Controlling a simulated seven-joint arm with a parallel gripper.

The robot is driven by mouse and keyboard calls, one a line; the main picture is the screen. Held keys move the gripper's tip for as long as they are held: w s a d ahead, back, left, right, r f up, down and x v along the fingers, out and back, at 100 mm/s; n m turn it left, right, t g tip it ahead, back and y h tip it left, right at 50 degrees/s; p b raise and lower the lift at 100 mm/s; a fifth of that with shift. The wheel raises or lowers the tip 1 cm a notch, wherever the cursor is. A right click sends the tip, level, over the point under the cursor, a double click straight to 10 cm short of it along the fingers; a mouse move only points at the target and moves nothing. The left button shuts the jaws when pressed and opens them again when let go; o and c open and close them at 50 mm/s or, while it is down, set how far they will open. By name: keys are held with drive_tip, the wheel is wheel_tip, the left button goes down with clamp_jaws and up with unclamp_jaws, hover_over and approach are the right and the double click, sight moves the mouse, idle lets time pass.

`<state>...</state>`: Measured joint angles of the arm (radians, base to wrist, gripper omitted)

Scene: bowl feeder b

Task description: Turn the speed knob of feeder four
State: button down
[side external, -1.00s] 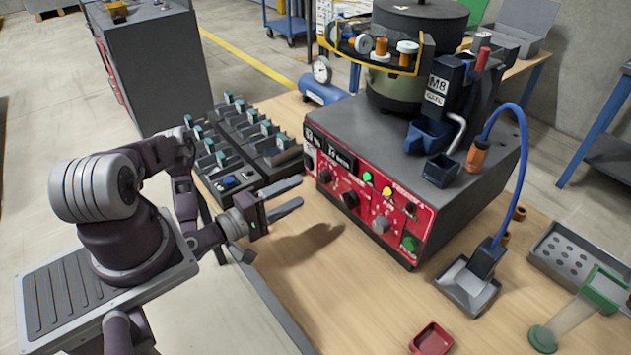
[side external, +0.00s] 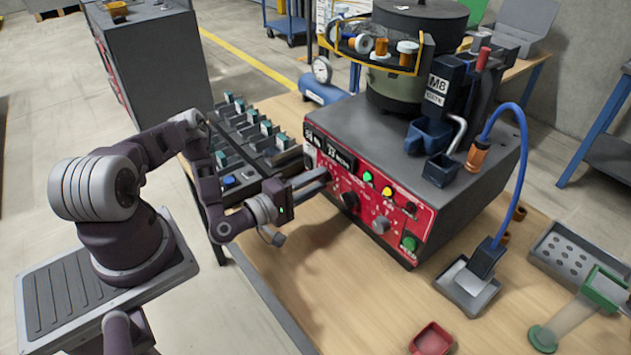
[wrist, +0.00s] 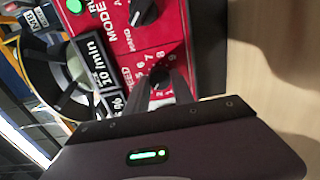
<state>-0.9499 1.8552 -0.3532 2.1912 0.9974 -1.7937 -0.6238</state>
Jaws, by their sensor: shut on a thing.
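The feeder's red front panel (side external: 398,228) faces my arm from a dark grey control box. My gripper (side external: 324,180) reaches the panel's left part, its two fingers pointing into it. In the wrist view the fingers (wrist: 162,92) close on the dark speed knob (wrist: 159,76), ringed by a white number scale. The fingers partly cover the knob, so its exact pointer setting is hard to read. In the side view the fingers hide it. The black mode knob (wrist: 143,12) is beside it, apart from my fingers.
More knobs and lit buttons, such as a grey knob (side external: 381,225) and a green button (side external: 409,243), sit right on the panel. A rack of dark modules (side external: 245,140) stands close left of my gripper.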

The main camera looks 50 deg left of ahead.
drive_tip(key=shift+m, duration=2.8)
drive_tip(key=c, duration=1.1)
unclamp_jaws()
drive_tip(key=s, duration=0.7)
